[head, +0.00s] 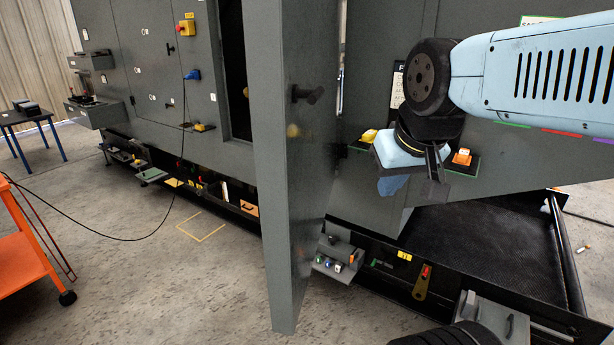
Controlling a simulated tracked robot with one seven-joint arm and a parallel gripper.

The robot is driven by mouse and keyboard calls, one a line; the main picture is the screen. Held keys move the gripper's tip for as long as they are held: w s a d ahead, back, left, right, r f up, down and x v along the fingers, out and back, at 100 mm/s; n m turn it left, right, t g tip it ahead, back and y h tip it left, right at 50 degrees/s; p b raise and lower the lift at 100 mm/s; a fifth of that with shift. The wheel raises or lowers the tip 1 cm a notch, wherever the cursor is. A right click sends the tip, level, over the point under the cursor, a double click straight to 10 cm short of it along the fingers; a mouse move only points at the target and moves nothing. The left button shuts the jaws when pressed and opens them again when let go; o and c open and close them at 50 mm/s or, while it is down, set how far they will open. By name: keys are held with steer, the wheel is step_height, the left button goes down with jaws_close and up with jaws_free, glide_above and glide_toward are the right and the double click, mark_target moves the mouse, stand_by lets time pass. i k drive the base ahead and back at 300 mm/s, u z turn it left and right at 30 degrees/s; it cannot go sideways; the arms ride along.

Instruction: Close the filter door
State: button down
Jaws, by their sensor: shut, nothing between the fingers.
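A tall grey door (297,165) stands swung out from the grey enclosure, with its narrow edge and one face toward me. I take it to be the filter door; no full label is readable on it. A black handle (308,94) sticks out of its upper face. A dark opening (234,75) shows to the left of the door, partly hidden by it. My gripper (437,192) is to the right of the door, pointing down and apart from it. It is shut and empty, in front of the right-hand enclosure panel.
A black ribbed tray (480,240) and a floor-level ledge with small parts lie at right. An orange switch (462,157) sits behind my gripper. An orange cart (22,258) and blue-legged table (28,118) stand at left. Floor left of the door is mostly clear, crossed by a black cable (130,238).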

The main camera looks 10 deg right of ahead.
mark_target(290, 46)
steer(key=z, duration=0.05)
steer(key=k, duration=1.1)
steer(key=u, duration=0.2)
steer(key=i, duration=0.5)
steer(key=u, duration=0.15)
